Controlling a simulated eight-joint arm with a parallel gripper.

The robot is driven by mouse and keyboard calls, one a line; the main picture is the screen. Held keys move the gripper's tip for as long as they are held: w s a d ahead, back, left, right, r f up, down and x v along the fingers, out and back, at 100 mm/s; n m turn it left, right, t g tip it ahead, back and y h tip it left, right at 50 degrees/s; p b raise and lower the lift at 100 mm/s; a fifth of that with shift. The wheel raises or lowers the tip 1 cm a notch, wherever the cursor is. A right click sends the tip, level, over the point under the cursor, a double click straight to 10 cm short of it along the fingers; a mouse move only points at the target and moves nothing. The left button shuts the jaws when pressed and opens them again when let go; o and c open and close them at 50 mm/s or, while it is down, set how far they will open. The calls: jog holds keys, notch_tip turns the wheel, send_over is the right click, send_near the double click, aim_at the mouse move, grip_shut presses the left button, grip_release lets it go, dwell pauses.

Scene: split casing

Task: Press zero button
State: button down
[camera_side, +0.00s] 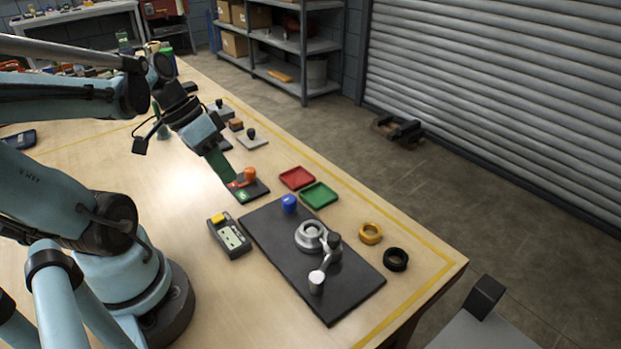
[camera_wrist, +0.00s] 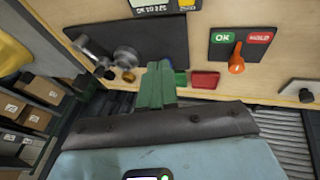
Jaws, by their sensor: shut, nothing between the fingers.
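A dark handheld meter (camera_side: 231,239) with a pale face and a yellow button (camera_side: 218,219) lies on the table, left of the black plate. In the wrist view part of the meter (camera_wrist: 150,8) shows at the top edge, with a bit of yellow button (camera_wrist: 186,4) beside its display. I cannot read a zero mark on the button. My gripper (camera_side: 228,178) has green fingers, shut and empty, pointing down near the OK/HOLD panel, behind and apart from the meter. The fingers (camera_wrist: 158,68) also show in the wrist view.
The OK/HOLD panel (camera_side: 261,190) carries an orange lever (camera_side: 249,174). A black plate (camera_side: 272,238) bears a blue knob and metal crank. Red (camera_side: 297,177) and green (camera_side: 320,194) trays and yellow (camera_side: 371,233) and black (camera_side: 396,259) rings lie right. Table left of the meter is clear.

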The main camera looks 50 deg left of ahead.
jog(key=shift+s+a+r+m+t+h, duration=0.2)
jog(key=shift+s+a+r+h, duration=0.15)
jog(key=shift+s, duration=0.15)
jog(key=shift+s+a+r+m+t+h, duration=0.15)
jog(key=shift+s+a+r+t+h, duration=0.1)
jog(key=shift+s+h, duration=0.2)
jog(key=shift+s+a+r+m+t+h, duration=0.15)
jog(key=shift+s+a+r+h, duration=0.15)
jog(key=shift+s, duration=0.2)
jog(key=shift+f, duration=0.1)
send_near(216, 216)
jog(key=shift+w+d+f, duration=0.85)
jog(key=shift+w+d, duration=0.1)
jog(key=shift+d, duration=0.2)
jog(key=shift+w+d+f, duration=0.85)
jog(key=shift+w+d, duration=0.1)
jog(key=shift+d, duration=0.2)
jog(key=shift+f, duration=0.1)
jog(key=shift+f, duration=0.35)
jog(key=shift+f, duration=0.4)
dwell(0.5)
jog(key=shift+r, duration=0.85)
